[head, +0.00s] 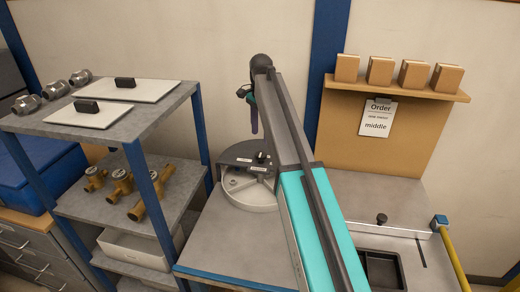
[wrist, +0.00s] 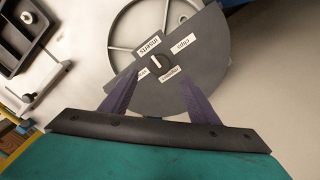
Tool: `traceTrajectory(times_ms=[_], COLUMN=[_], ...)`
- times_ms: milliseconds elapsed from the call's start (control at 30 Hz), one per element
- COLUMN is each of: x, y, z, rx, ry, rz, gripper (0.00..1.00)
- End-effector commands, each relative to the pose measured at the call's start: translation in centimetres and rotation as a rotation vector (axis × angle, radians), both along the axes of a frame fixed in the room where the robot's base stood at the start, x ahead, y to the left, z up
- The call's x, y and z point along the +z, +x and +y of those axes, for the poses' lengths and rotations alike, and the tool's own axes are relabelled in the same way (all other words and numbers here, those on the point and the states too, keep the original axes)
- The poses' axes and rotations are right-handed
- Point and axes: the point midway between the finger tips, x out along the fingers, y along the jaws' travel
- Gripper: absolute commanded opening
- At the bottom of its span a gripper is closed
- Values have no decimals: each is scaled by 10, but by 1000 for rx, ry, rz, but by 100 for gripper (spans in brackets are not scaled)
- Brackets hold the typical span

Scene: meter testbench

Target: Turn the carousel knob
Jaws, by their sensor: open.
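The carousel knob (wrist: 155,62) is small and dark with a white mark, set on the carousel's dark cover (wrist: 150,82) among several labels, two reading "inserts" and "clips". In the head view the knob (head: 260,156) stands on the round grey carousel (head: 249,192) at the back of the bench. My gripper (wrist: 161,74) is open, its two purple fingers on either side of the knob in the wrist view, with nothing between them. In the head view my gripper (head: 252,115) points down above the carousel, apart from it. I cannot tell which label the mark points at.
A grey shelf (head: 150,112) with white lids and brass fittings stands left. Right of my arm are a dark tray (head: 382,268), a black knob (head: 382,219) and a yellow-handled lever (head: 452,255). The bench before the carousel is clear.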

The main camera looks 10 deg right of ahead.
Motion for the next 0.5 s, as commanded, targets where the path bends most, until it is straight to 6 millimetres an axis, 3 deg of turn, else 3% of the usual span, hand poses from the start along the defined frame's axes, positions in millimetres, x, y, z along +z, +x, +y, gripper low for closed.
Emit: traceTrajectory(times_ms=[500], x=[-59], y=[-1], z=[0], rx=[0], ry=[1], rz=[1], gripper=[55])
